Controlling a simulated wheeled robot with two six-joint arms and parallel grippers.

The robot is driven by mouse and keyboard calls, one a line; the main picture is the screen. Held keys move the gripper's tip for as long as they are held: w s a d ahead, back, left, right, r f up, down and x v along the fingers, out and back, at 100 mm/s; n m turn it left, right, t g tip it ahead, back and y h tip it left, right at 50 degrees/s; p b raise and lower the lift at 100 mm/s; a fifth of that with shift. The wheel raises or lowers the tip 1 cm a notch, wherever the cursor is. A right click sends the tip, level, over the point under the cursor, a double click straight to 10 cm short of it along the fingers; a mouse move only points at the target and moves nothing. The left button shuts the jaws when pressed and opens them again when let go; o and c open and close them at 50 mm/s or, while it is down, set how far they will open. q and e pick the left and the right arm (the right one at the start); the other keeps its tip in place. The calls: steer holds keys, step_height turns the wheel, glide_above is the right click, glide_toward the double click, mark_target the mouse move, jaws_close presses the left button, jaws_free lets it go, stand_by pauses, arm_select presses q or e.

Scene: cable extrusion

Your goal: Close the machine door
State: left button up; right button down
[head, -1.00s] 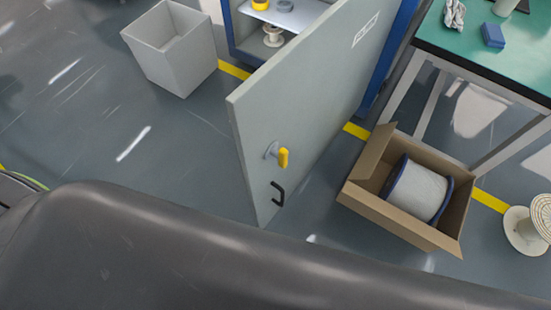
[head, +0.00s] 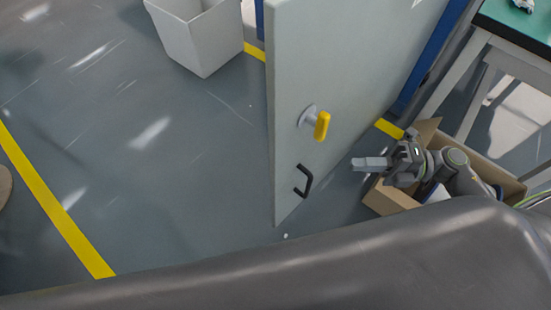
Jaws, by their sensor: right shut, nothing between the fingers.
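The machine door (head: 345,80) is a light grey panel standing open, seen from above at an angle. It bears a yellow-handled knob (head: 321,126) and, below that, a black pull handle (head: 304,182). My right gripper (head: 358,164) comes in from the right, to the right of the black handle and apart from it. Its fingers are together and empty, pointing left toward the door. Part of the blue machine frame (head: 428,60) shows behind the door. My left gripper is not in view.
A cardboard box (head: 388,200) stands on the floor, partly hidden behind my right arm. A grey bin (head: 200,38) stands at the upper left. A green-topped table (head: 520,22) is at the upper right.

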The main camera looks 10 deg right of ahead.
steer(key=a+g, duration=0.1)
glide_toward(281, 155)
steer(key=s+a, duration=0.3)
steer(key=w+a, duration=0.2)
steer(key=w, duration=0.1)
steer(key=shift+a+f+n, duration=0.1)
steer(key=shift+n, duration=0.3)
steer(key=shift+w+a, duration=0.3)
steer(key=shift+w, duration=0.2)
